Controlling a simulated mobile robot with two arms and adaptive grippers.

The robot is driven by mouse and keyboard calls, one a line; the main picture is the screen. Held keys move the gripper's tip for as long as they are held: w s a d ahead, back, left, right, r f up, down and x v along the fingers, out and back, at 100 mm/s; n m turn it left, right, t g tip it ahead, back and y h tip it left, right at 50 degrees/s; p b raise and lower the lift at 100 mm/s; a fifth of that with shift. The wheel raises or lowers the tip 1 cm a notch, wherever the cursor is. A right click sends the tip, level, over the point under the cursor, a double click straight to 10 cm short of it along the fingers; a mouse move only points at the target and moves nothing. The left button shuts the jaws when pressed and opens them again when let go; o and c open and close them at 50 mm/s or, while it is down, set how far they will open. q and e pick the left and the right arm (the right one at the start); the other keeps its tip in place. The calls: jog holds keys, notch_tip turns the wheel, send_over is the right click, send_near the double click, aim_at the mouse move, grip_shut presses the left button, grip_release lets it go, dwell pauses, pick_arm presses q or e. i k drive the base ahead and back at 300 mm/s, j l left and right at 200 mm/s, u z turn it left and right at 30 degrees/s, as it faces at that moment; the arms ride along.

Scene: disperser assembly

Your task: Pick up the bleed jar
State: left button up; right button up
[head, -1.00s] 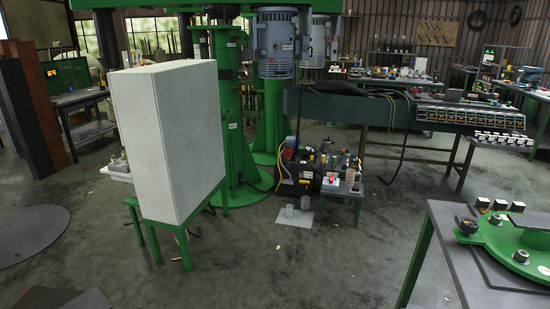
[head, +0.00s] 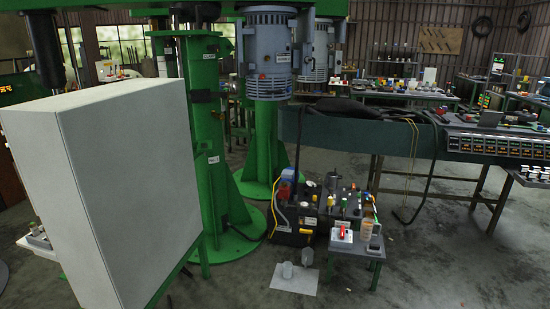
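A small clear jar (head: 287,270) stands on a white sheet (head: 297,286) on the floor, in front of a black power unit with valves and fittings (head: 290,239). A darker grey, cup-like thing (head: 307,256) is close beside it at the sheet's back right corner. Another small clear container (head: 376,243) stands on a low stool (head: 343,250) to the right. I cannot tell for sure which of these is the bleed jar. Neither of my grippers is in view.
A large pale cabinet (head: 110,190) on a green stand blocks the left side. Green columns (head: 205,150) with a grey motor (head: 271,55) rise behind. A dark bench with a control panel (head: 480,145) stands at right. The floor (head: 430,265) at front right is clear.

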aim_at(287, 266)
jog(key=i, duration=2.15)
jog(key=i+z, duration=0.15)
jog(key=i, duration=0.3)
jog(key=i+j+z, duration=0.2)
jog(key=i, duration=0.25)
jog(key=i+j+z, duration=0.15)
jog(key=i, duration=0.3)
